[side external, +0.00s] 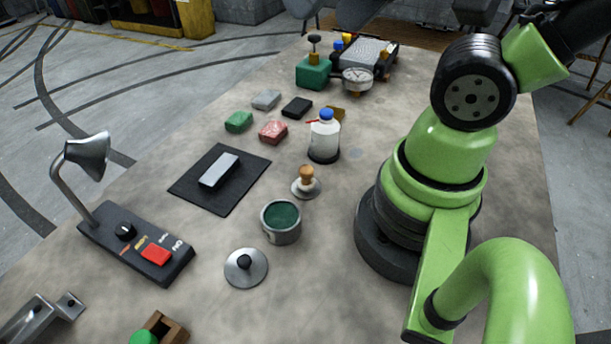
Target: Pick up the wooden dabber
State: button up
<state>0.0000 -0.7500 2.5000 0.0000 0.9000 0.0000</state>
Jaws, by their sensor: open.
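The wooden dabber (307,174) stands upright in the side external view, near the middle of the table. It has a rounded tan wooden handle with a narrower neck. Its lower end rests on a small pale round dish (296,190), and the dish hides or merges with its base. My gripper is out of the picture; only my green arm shows at the right, with its upper part leaving at the top right corner.
A pot of green paste (281,222) stands just in front of the dabber, with a metal lid (246,267) nearby. A white bottle with a blue cap (324,136) stands behind it. A black mat (190,183) with a grey block lies left. A lamp unit (135,243) stands further left.

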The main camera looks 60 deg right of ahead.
jog(key=c, duration=0.3)
jog(key=g+h, duration=0.2)
jog(key=g, duration=0.5)
send_over(306, 168)
jog(key=shift+m, duration=0.3)
jog(key=f, duration=1.8)
jog(key=shift+s+a+f, duration=0.15)
jog(key=shift+s+f, duration=0.05)
jog(key=shift+f, duration=0.15)
notch_tip(306, 168, down, 4)
jog(key=shift+r, duration=0.25)
jog(key=shift+w+d+f, duration=0.1)
jog(key=shift+f, duration=1.6)
jog(key=shift+w+d+f, duration=0.1)
jog(key=shift+f, duration=1.55)
